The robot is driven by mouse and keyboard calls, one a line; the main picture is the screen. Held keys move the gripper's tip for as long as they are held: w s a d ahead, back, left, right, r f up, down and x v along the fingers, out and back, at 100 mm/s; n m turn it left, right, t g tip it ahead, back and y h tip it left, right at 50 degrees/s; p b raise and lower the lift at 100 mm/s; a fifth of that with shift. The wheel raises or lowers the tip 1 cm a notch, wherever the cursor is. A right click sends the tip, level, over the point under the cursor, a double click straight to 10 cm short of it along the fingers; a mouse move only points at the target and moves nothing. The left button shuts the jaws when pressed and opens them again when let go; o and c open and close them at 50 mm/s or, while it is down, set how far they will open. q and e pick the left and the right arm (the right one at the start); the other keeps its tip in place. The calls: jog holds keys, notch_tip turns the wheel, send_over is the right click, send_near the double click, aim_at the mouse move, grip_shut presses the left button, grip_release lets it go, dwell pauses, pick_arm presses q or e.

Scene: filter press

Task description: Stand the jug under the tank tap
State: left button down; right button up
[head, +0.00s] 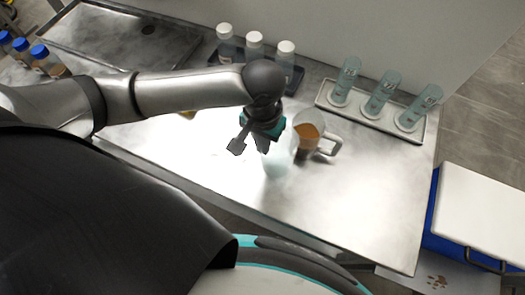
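A clear jug (306,137) with brown liquid in it stands upright on the steel table, right of centre, its handle to the right. A pale translucent vessel (278,161) stands just left of it, partly behind my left gripper. My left gripper (250,146) points down over the table, left of the jug. Its two dark fingers are apart, and I see nothing between them. Whether it touches the pale vessel I cannot tell. My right gripper is not in view. No tank or tap can be made out in this view.
Three white-capped bottles (255,43) stand in a dark rack at the back. Three glass cylinders (380,93) stand in a white tray (335,104) at right. A steel basin (110,35) and blue-capped bottles (40,52) are at left. A white-lidded blue box (485,215) is at right. The table's front right is clear.

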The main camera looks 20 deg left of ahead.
pick_arm(q)
notch_tip(320, 180, down, 4)
jog(key=shift+b, duration=0.45)
jog(key=c, duration=1.1)
grip_release()
jog(key=shift+o, duration=0.2)
